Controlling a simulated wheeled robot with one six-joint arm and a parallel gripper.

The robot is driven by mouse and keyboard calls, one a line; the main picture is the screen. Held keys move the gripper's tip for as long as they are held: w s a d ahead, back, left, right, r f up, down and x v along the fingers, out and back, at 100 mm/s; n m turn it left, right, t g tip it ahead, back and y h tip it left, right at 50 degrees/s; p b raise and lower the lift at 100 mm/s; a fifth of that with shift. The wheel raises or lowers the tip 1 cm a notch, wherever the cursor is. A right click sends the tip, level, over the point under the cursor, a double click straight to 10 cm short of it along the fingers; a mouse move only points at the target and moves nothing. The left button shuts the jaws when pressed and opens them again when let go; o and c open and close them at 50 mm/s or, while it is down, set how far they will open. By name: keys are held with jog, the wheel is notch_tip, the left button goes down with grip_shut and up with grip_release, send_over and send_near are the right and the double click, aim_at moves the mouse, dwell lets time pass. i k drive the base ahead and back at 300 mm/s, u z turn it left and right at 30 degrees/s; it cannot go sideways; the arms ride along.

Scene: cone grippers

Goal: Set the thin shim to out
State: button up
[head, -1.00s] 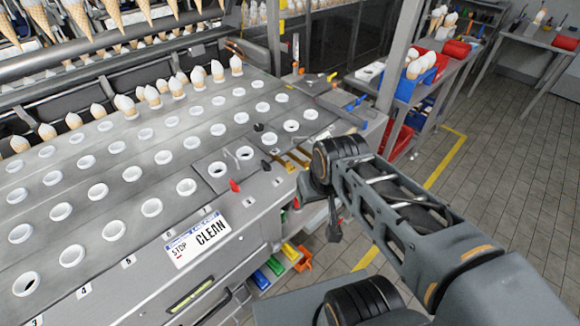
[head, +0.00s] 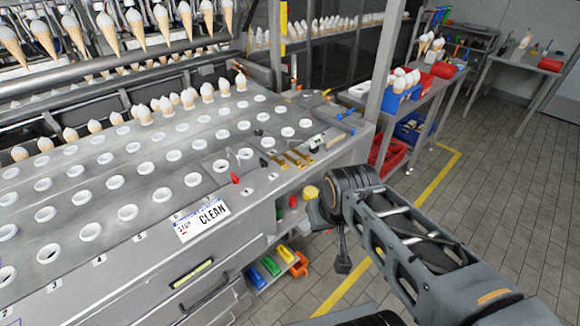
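Small brass-coloured strips (head: 297,157) lie side by side near the right end of the grey machine deck. They may include the thin shim, but they are too small to tell which piece it is or how it is set. My gripper (head: 342,262) appears as a dark shape hanging below my wrist, in front of the machine's right end and lower than the deck. It is apart from the brass strips. Its fingers are too small and dark to show whether they are open or shut.
The deck has rows of white-rimmed holes, a red knob (head: 235,178) and a CLEAN sign (head: 202,219). Coloured bins (head: 270,265) sit low under its right end. A side table holds a blue bin (head: 398,98). Tiled floor right of the yellow line (head: 440,178) is clear.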

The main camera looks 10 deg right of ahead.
aim_at(282, 162)
jog(key=z, duration=0.6)
jog(key=i, duration=0.75)
jog(key=u, duration=1.35)
